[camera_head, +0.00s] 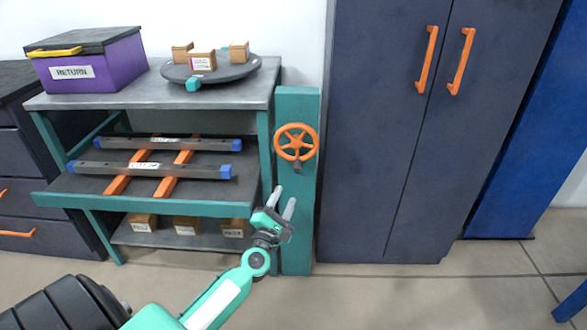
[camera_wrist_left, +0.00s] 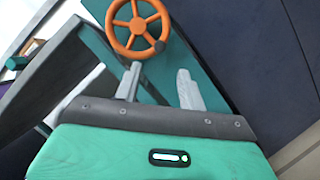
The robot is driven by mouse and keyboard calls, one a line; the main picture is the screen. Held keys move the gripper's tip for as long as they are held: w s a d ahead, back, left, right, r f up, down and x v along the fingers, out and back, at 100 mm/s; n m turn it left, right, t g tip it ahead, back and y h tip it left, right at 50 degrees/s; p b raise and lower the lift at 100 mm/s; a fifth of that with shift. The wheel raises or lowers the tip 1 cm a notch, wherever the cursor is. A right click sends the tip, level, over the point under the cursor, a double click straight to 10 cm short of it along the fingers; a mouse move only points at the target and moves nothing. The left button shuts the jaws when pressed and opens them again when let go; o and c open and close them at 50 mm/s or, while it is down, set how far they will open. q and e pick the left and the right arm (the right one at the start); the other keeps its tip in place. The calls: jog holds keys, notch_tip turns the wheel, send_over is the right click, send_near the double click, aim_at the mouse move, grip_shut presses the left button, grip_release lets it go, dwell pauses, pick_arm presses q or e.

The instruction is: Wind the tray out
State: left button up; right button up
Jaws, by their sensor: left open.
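An orange spoked handwheel (camera_head: 296,142) is mounted near the top of a teal post at the right end of the workbench. It also shows in the left wrist view (camera_wrist_left: 136,27), beyond the fingers. A tray (camera_head: 140,201) with a teal front edge sits under the bench top and carries two grey bars with blue ends on orange strips. My left gripper (camera_head: 282,201) is open and empty, below the wheel and in front of the post. In the left wrist view my left gripper (camera_wrist_left: 158,82) has its fingers apart, pointing toward the wheel without touching it. My right gripper is not in view.
The teal post (camera_head: 298,230) stands beside a tall dark cabinet (camera_head: 400,150) with orange handles. The bench top (camera_head: 140,98) holds a purple box (camera_head: 92,62) and a dark round turntable (camera_head: 225,72) with small boxes. A lower shelf (camera_head: 160,238) holds several cartons. The floor in front is clear.

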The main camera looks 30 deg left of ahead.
aim_at(296, 172)
pick_arm(q)
jog(key=x, duration=1)
jog(key=shift+w+a+r, duration=0.2)
jog(key=shift+w, duration=0.6)
grip_shut()
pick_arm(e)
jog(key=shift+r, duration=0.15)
